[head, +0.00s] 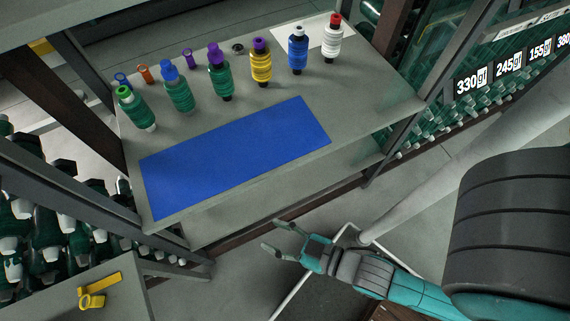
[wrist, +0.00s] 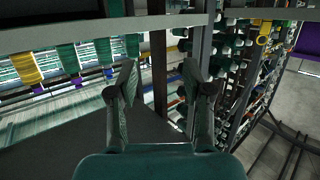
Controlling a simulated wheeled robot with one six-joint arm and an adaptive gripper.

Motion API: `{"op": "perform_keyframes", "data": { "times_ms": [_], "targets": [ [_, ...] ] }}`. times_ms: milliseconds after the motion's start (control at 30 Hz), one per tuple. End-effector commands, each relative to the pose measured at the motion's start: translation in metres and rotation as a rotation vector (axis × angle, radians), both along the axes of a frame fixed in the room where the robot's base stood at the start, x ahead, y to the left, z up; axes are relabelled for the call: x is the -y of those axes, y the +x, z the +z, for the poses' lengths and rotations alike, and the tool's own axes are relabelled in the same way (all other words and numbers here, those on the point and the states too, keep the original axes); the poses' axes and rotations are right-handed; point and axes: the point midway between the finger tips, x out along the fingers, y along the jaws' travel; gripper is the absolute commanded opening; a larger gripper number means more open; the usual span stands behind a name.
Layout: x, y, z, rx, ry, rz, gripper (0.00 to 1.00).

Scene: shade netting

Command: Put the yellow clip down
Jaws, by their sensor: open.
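A yellow clip (head: 92,302), with a ring-like part, lies by a yellow bar-shaped piece (head: 100,284) on a grey surface at the lower left of the head view. I cannot tell if the two are joined. My gripper (head: 275,236) is open and empty, to the right of that surface and in front of the main table. Its two spread fingers also show in the wrist view (wrist: 160,80), with nothing between them.
The grey table (head: 375,100) holds a blue mat (head: 235,155), a row of thread spools and small blue, orange and purple clips behind them. A white sheet (head: 312,28) lies at the back right. Dark posts and spool racks stand at both sides. The mat is bare.

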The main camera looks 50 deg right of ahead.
Motion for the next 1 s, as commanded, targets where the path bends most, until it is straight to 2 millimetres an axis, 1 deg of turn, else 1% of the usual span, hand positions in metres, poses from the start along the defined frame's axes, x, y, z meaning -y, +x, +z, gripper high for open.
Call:
{"op": "perform_keyframes", "data": {
  "times_ms": [33, 100, 200, 300, 400, 567, 1000],
  "targets": [
    [0.014, -0.016, 0.005, -0.013, -0.003, -0.044, 0.50],
    [0.029, -0.035, 0.015, -0.021, -0.005, -0.096, 0.50],
    [0.044, -0.059, 0.030, -0.029, -0.005, -0.165, 0.50],
    [0.054, -0.077, 0.043, -0.035, -0.005, -0.219, 0.50],
    [0.059, -0.088, 0.053, -0.038, -0.005, -0.255, 0.50],
    [0.062, -0.094, 0.059, -0.041, -0.006, -0.277, 0.50],
    [0.062, -0.094, 0.059, -0.040, -0.006, -0.275, 0.50]
  ]
}}
